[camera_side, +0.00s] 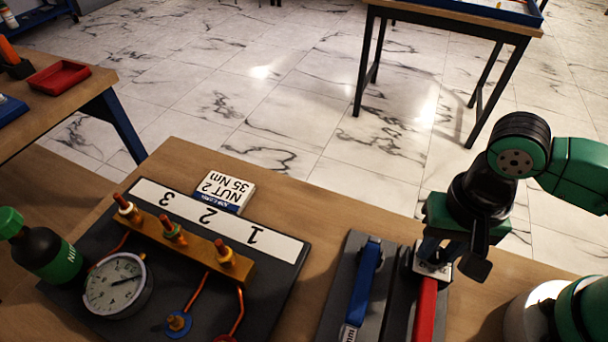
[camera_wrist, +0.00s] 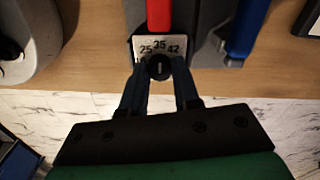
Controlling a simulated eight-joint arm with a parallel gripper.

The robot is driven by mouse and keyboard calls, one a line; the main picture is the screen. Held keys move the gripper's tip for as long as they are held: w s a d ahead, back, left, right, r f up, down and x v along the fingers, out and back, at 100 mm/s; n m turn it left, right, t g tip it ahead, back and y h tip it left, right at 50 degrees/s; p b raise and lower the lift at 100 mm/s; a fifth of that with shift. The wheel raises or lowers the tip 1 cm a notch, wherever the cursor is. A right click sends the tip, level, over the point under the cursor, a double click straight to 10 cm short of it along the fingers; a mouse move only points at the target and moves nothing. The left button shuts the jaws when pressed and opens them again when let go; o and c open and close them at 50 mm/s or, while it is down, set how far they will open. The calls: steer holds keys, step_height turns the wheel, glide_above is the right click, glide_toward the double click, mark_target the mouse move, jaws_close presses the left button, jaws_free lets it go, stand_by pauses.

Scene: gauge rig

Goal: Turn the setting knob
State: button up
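The setting knob (camera_wrist: 160,67) is small, round and black with a pale line. The line points toward the 35 on a white scale plate (camera_wrist: 143,48) marked 25, 35 and 42. The plate sits at the end of the red-handled tool (camera_wrist: 159,14); its red handle also shows in the side view (camera_side: 425,312). My gripper (camera_wrist: 160,72) has one finger on each side of the knob. Whether both fingertips touch it I cannot tell. In the side view my gripper (camera_side: 437,256) is down over the plate and hides the knob.
A blue-handled tool (camera_side: 365,285) lies beside the red one in a dark tray (camera_side: 335,290). A card (camera_side: 224,190) reads NUT 2, 35 Nm. At left are a board with nuts numbered 1 to 3 (camera_side: 215,218), a dial gauge (camera_side: 117,286) and a green-capped bottle (camera_side: 42,250).

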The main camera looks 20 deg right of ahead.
mark_target(438, 251)
steer(key=o, duration=0.5)
steer(key=shift+c, duration=0.2)
steer(key=shift+r, duration=0.1)
steer(key=shift+r, duration=2.7)
steer(key=w+d+r+n+t, duration=0.3)
steer(key=w+d+n+t, duration=0.3)
steer(key=w+d, duration=0.4)
steer(key=shift+d+t, duration=0.3)
steer(key=shift+t, duration=0.3)
